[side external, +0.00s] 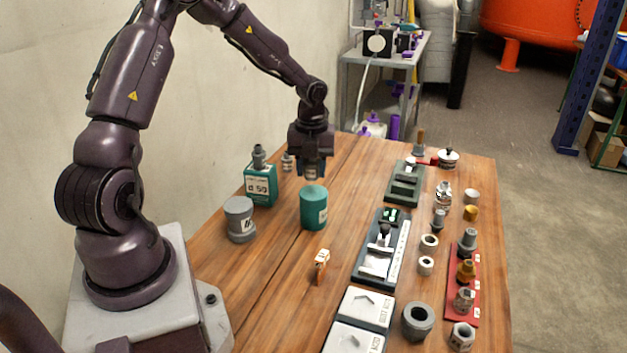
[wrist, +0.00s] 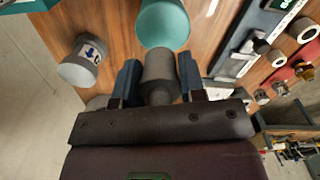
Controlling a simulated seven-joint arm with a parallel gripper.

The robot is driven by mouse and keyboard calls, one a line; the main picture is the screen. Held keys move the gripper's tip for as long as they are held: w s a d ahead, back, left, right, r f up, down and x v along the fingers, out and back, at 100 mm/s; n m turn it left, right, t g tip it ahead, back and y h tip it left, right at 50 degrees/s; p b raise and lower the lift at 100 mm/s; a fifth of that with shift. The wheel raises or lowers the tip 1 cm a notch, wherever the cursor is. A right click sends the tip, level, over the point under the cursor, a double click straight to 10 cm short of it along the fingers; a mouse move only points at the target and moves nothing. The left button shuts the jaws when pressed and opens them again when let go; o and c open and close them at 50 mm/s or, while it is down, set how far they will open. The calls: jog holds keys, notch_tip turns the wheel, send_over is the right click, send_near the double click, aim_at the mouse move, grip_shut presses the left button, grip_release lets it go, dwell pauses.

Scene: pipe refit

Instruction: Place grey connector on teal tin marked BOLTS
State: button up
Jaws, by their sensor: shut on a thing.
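The teal tin (side external: 313,209) stands upright on the wooden table, with a pale label on its side. It also shows at the top of the wrist view (wrist: 163,22). My gripper (side external: 311,172) is above the tin in the side view. In the wrist view my gripper (wrist: 158,85) is shut on a grey connector (wrist: 159,68), a stepped round piece between the two fingers. The connector is mostly hidden by the fingers in the side view. I cannot tell whether it touches the tin. The tin's label is too small to read.
A grey capped container (side external: 240,219) and a teal box with a fitting on top (side external: 260,184) stand left of the tin. A small orange-brown piece (side external: 321,262) is in front. Dark trays (side external: 384,246), white panels (side external: 359,309) and several fittings fill the right side.

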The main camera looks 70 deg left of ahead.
aim_at(313, 191)
jog(key=shift+w+a+f, duration=0.15)
jog(key=shift+w+f, duration=0.2)
jog(key=shift+f, duration=1.6)
jog(key=o, duration=0.9)
jog(key=shift+f, duration=0.15)
